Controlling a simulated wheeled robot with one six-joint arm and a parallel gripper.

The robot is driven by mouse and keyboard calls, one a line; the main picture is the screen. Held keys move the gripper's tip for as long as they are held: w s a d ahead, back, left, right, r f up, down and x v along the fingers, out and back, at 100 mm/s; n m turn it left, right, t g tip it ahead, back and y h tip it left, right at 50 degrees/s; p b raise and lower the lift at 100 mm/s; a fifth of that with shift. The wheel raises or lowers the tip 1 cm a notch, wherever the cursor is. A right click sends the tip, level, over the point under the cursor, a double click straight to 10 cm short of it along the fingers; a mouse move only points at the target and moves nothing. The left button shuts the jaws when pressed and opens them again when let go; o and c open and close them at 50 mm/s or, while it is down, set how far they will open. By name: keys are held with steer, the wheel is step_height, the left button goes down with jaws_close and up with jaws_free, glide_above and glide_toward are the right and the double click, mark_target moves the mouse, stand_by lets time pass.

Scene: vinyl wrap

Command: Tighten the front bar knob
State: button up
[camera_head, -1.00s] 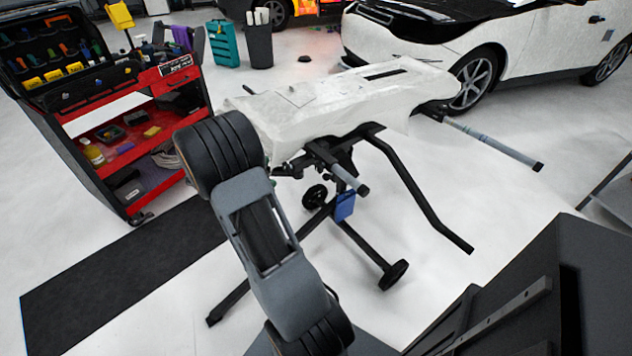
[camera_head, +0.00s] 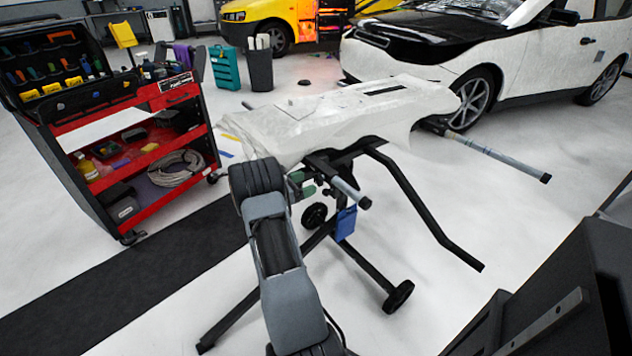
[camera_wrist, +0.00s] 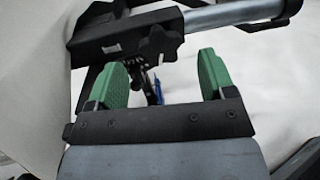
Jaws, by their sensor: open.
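A black star-shaped knob (camera_wrist: 161,43) sits on the black bar clamp beside a grey tube (camera_wrist: 232,14) in the wrist view. My gripper (camera_wrist: 163,76) has two green finger pads spread apart, with the knob just ahead of the gap between them and nothing held. In the head view, my gripper (camera_head: 302,184) is beside the front bar (camera_head: 350,191) of the black stand (camera_head: 370,262), under the white bumper (camera_head: 335,118). The knob is too small to make out in the head view.
The white bumper overhangs the clamp area. A red tool cart (camera_head: 175,205) stands at the left and a white car (camera_head: 440,75) behind. A blue piece (camera_head: 346,222) hangs on the stand. A black mat (camera_head: 130,285) lies on the floor. Floor right of the stand is clear.

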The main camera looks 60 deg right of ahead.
mark_target(316, 179)
steer(key=shift+x, duration=2.4)
steer(key=shift+b, duration=0.3)
steer(key=c, duration=0.9)
